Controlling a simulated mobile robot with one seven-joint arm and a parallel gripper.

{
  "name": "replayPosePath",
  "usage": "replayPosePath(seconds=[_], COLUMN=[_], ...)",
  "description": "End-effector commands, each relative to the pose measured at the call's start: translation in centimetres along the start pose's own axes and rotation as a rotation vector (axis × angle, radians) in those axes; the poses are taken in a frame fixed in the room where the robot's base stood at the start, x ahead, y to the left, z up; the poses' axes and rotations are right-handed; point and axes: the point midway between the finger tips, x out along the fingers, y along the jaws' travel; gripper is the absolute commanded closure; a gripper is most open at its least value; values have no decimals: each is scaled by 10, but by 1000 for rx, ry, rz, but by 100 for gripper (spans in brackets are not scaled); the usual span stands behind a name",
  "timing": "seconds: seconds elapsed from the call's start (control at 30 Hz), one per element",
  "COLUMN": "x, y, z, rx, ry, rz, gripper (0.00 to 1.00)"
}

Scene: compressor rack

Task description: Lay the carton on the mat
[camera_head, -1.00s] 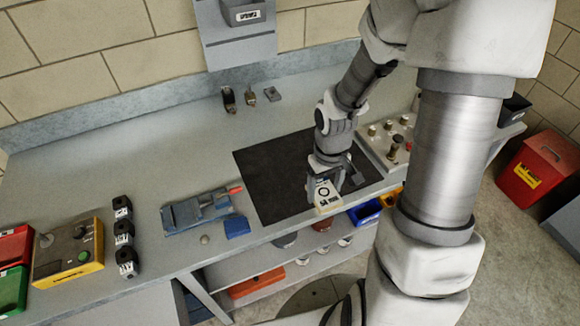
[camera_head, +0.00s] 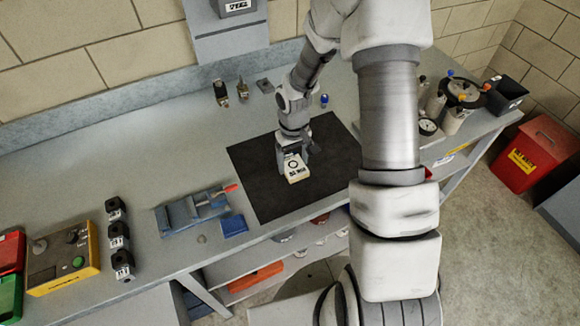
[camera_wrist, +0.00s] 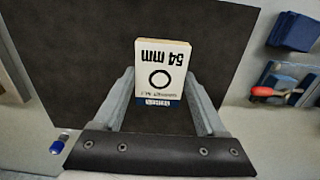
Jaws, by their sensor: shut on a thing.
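The carton (camera_head: 295,169) is a small white box with a black ring and "54 mm" on its face. It is between the fingers of my gripper (camera_head: 291,157), which is shut on it. In the wrist view the carton (camera_wrist: 161,72) sticks out beyond the fingers, with a blue band at its near end. The black mat (camera_head: 262,186) lies flat on the bench, and the carton is over its middle. The mat (camera_wrist: 80,50) fills much of the wrist view behind the carton. I cannot tell whether the carton touches the mat.
A blue vise (camera_head: 193,211) with a red-tipped handle stands left of the mat. Black blocks (camera_head: 118,238) and a yellow control box (camera_head: 65,262) are farther left. A gauge assembly (camera_head: 455,98) is at the right. The bench behind the vise is clear.

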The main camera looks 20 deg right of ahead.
Motion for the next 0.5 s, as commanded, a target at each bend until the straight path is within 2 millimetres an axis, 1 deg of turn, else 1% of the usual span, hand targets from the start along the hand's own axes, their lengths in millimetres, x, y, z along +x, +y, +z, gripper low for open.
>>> replayPosePath(seconds=[0.03,0.17,0.27,0.5], x=[3,8,14,44], y=[-1,-2,-3,-2], z=[-6,-15,-15,-15], rx=[-1,0,0,1], ry=[0,0,-2,-2], rz=[0,1,0,0], gripper=[81,81,81,81])
